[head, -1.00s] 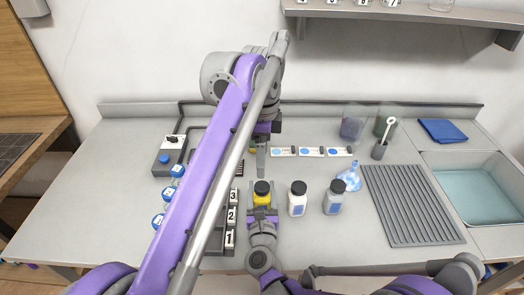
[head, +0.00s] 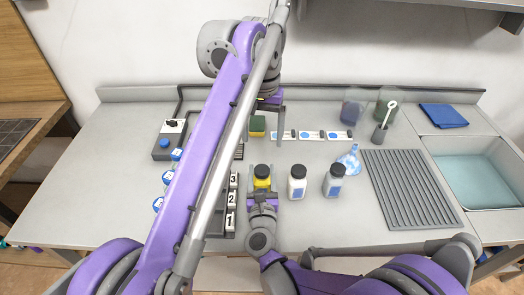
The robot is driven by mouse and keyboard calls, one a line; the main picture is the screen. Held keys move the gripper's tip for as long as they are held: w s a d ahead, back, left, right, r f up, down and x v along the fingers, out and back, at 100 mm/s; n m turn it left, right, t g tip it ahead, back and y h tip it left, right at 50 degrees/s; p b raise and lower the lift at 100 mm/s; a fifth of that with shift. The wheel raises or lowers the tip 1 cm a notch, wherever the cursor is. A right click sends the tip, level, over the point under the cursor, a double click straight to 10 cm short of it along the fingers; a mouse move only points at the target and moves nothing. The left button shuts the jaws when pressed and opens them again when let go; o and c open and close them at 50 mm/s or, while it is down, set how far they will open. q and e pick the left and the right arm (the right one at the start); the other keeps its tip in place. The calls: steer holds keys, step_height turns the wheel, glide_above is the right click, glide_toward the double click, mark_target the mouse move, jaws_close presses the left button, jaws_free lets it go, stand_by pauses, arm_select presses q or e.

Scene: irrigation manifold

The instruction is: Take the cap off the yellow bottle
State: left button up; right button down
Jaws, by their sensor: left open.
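The yellow bottle (head: 262,184) stands upright on the counter, with its black cap (head: 262,170) on top. My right gripper (head: 262,194) comes from the near side, with its fingers on both sides of the bottle's body, apparently closed on it. The bottle's lower part is hidden by this gripper. My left gripper (head: 270,138) is open and empty, pointing down above and behind the bottle, apart from the cap.
A blue-and-clear bottle (head: 350,158), a grey drain mat (head: 405,190) and a sink (head: 480,180) lie further right. A green-yellow sponge (head: 257,125) is behind. Number blocks (head: 231,200) are left.

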mark_target(262, 169)
arm_select(q)
step_height(262, 169, down, 11)
steer(key=shift+r, duration=0.1)
stand_by(0.3)
jaws_close()
stand_by(0.4)
steer(key=shift+r, duration=0.1)
stand_by(0.6)
steer(key=shift+r, duration=1)
steer(key=shift+r, duration=2.05)
arm_select(e)
steer(key=shift+c, duration=0.5)
jaws_free()
